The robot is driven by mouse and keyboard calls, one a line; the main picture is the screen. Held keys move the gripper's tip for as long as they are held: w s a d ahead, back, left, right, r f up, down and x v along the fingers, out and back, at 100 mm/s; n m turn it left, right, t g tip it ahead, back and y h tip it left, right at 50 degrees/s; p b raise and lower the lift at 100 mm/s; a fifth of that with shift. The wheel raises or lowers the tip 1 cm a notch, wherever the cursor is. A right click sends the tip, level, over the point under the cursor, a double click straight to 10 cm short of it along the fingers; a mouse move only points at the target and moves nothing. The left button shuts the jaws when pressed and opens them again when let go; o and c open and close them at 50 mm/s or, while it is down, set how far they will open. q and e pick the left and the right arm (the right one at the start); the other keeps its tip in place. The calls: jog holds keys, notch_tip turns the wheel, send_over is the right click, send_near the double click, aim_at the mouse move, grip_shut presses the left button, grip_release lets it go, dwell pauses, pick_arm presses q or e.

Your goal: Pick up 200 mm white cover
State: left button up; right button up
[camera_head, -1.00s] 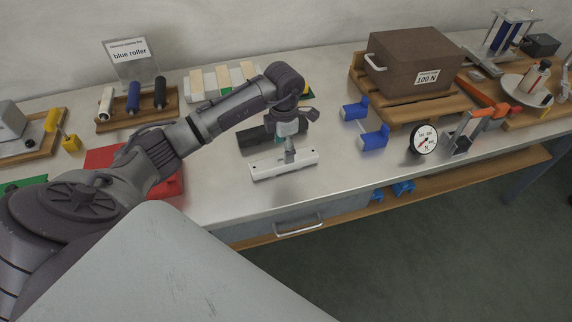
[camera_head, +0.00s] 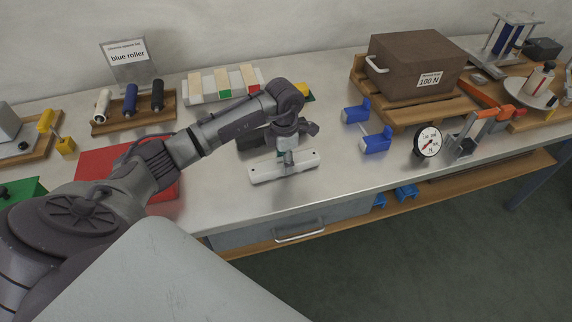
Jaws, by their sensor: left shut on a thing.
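The white cover (camera_head: 267,174) is a long white bar with a small dark mark near each end. It lies level at the middle of the bench, near the front edge. My left gripper (camera_head: 286,161) points down at the middle of the bar and is shut on it. The fingertips are small and partly hidden, and I cannot tell if the bar touches the bench. My right gripper is not in view.
A dark object (camera_head: 250,139) lies behind the bar, partly hidden by my arm. A red case (camera_head: 100,162) is at left, a roller rack (camera_head: 128,122) behind it. Blue-ended rollers (camera_head: 376,142) and a round gauge (camera_head: 427,142) stand at right. Bare bench lies in front.

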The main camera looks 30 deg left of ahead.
pick_arm(q)
jog(key=shift+c, duration=0.7)
jog(key=shift+r+p, duration=3.25)
jog(key=shift+r, duration=1.8)
